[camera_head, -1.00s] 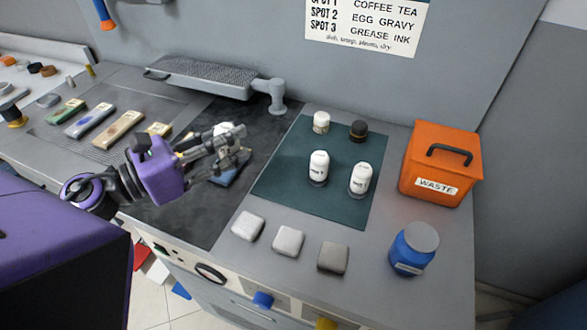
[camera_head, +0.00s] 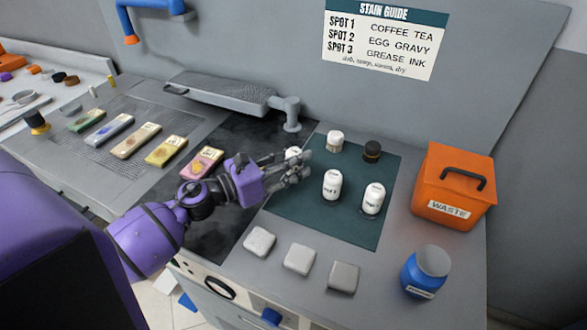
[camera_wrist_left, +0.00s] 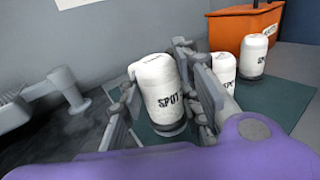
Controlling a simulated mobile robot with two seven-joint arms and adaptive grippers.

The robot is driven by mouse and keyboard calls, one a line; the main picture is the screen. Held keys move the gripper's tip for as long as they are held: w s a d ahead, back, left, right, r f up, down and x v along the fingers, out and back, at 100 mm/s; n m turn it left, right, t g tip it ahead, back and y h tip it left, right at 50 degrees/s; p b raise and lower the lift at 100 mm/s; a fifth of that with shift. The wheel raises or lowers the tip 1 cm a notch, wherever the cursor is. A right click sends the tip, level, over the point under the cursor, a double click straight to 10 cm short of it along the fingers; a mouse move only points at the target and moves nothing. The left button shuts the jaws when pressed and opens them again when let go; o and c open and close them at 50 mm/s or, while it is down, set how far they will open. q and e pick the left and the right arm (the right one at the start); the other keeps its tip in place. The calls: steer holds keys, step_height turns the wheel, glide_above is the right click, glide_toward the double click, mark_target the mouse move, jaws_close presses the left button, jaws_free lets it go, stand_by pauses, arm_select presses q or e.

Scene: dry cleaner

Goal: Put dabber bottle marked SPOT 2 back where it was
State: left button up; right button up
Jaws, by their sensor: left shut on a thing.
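My left gripper (camera_head: 296,168) is shut on a white dabber bottle (camera_wrist_left: 158,92) and holds it upright. The bottle's label reads SPOT; its number is hidden by a finger in the left wrist view. In the head view only its white top (camera_head: 292,153) shows behind the fingers, by the left edge of the dark green mat (camera_head: 325,222). Whether the held bottle touches the mat is unclear. My right gripper is out of view.
A white cap-like piece (camera_head: 335,140) and a dark one (camera_head: 372,150) sit at the mat's back. An orange WASTE bin (camera_head: 455,185) and blue jar (camera_head: 425,272) stand right. Three pale pads (camera_head: 299,259) lie in front. A metal arm fixture (camera_head: 292,112) is behind left.

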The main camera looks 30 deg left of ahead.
mark_target(287, 173)
arm_select(q)
step_height(287, 173, down, 3)
steer(key=shift+r, duration=0.1)
steer(key=shift+f+b, duration=0.3)
steer(key=o, duration=1.2)
steer(key=shift+c, duration=0.2)
steer(key=shift+r, duration=0.1)
